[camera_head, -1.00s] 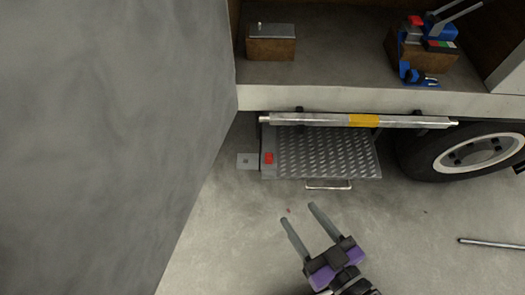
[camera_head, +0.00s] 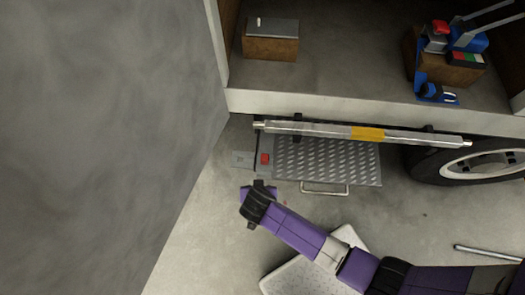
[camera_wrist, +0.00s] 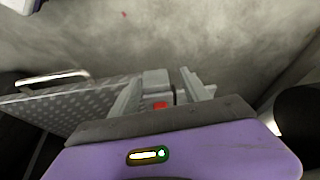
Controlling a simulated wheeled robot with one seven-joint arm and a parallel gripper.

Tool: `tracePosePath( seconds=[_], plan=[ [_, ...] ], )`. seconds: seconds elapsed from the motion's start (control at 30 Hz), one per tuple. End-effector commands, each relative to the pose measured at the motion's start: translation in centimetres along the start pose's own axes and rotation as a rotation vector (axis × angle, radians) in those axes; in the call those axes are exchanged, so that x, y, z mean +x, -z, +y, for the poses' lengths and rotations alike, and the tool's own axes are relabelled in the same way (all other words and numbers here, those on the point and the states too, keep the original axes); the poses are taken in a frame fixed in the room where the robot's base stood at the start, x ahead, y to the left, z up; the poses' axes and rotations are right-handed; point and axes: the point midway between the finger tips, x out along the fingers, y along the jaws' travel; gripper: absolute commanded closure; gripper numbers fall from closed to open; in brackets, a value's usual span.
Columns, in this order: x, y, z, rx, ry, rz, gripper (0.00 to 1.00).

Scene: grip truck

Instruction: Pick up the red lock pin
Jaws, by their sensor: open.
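The red lock pin (camera_head: 264,158) shows as a small red block at the left end of a grey tread-plate step (camera_head: 330,162) under the truck bed. In the wrist view the red pin (camera_wrist: 160,105) shows low between the two grey fingers. My gripper (camera_wrist: 161,76) is open, with its fingers on either side of the pin in that view. I cannot tell whether they touch anything. In the head view my purple and black wrist is just below the step's left end, and the fingers are mostly hidden.
A steel bar (camera_head: 320,131) with a yellow band runs above the step. A wire handle (camera_head: 325,190) is on its front edge. A grey wall (camera_head: 100,150) stands at left, a wheel (camera_head: 470,162) at right. A loose rod (camera_head: 488,253) lies on the floor.

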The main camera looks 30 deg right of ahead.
Motion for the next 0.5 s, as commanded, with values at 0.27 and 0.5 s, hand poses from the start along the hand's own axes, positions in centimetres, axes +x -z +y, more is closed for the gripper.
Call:
tracePosePath(
  seconds=[0.27, 0.5],
  plan=[
    [0.3, 0.8, 1.0, 0.088, -0.042, -0.014, 0.45],
    [1.9, 4.6, 1.4, 0.087, -0.041, -0.015, 0.45]
  ],
)
